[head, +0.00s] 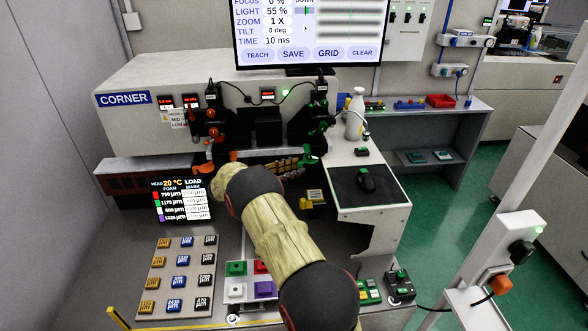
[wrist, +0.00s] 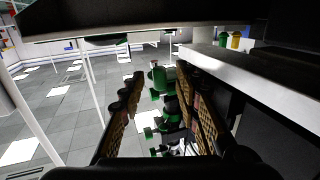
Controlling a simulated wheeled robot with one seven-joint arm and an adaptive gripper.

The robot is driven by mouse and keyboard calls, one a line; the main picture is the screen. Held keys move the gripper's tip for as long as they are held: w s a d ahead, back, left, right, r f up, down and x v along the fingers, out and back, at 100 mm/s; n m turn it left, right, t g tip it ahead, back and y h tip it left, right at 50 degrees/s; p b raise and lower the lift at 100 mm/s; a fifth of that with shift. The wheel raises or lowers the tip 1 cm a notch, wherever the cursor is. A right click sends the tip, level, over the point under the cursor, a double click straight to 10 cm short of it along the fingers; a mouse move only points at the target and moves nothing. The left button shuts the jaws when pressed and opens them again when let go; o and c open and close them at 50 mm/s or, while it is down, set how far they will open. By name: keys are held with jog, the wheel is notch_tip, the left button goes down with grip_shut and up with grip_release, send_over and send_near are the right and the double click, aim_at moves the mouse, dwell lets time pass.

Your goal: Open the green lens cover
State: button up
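Green parts (head: 311,157) show on the right-hand optical unit of the machine labelled CORNER. I cannot tell which of them is the green lens cover. In the wrist view, a green cylinder (wrist: 159,78) and several green knobs stand ahead, seen between my fingers. My gripper (wrist: 161,86) is open, with its two perforated tan finger pads apart and nothing held between them. In the head view, my sleeved arm reaches up to the front of the machine. The tan finger pads (head: 284,167) show just below and left of the green parts.
The left-hand unit has orange knobs (head: 209,114). A monitor (head: 310,30) hangs above the machine. A dark overhang crosses the top of the wrist view, and a pale ledge (wrist: 235,70) lies at right.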

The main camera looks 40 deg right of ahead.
jog(key=v, duration=1.2)
